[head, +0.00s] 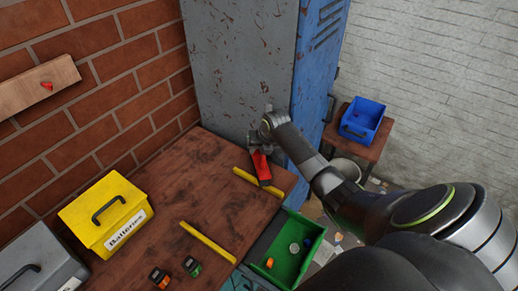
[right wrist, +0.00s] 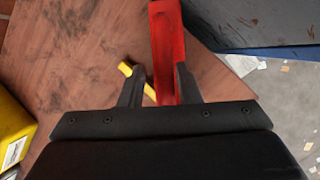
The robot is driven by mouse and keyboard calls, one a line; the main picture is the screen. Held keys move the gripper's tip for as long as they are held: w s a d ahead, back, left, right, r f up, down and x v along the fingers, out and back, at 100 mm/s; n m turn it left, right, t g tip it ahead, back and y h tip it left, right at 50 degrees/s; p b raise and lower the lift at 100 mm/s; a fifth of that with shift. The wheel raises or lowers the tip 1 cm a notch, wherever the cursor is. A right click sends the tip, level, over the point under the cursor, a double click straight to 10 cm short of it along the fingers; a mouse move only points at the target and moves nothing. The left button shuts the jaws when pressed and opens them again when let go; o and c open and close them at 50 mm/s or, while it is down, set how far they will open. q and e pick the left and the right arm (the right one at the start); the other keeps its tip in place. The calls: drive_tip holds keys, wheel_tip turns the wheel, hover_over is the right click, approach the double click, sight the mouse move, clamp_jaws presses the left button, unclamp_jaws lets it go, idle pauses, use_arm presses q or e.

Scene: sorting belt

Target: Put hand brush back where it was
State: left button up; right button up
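The hand brush (head: 261,167) shows as a long red piece with a dark end at the back right of the brown worktop, near the grey cabinet side. My right gripper (head: 256,142) is at its far end. In the right wrist view the red piece (right wrist: 167,45) runs between the two open fingers (right wrist: 158,75), closer to the right finger, with a gap at the left finger. I cannot tell whether it touches a finger. A wooden board (head: 25,95) with a red peg (head: 47,86) is on the brick wall at left. My left gripper is not in view.
A yellow Batteries box (head: 85,205) and a grey box (head: 35,265) stand at left. Two yellow bars (head: 208,242) (head: 258,180) lie on the worktop (head: 165,190). A green bin (head: 300,240) is at the right edge. A blue bin (head: 363,120) stands beyond the locker.

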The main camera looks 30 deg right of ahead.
drive_tip(key=shift+o, duration=0.6)
drive_tip(key=shift+r, duration=0.1)
drive_tip(key=shift+r, duration=0.25)
drive_tip(key=v, duration=1.2)
drive_tip(key=shift+b, duration=0.45)
drive_tip(key=shift+f, duration=0.15)
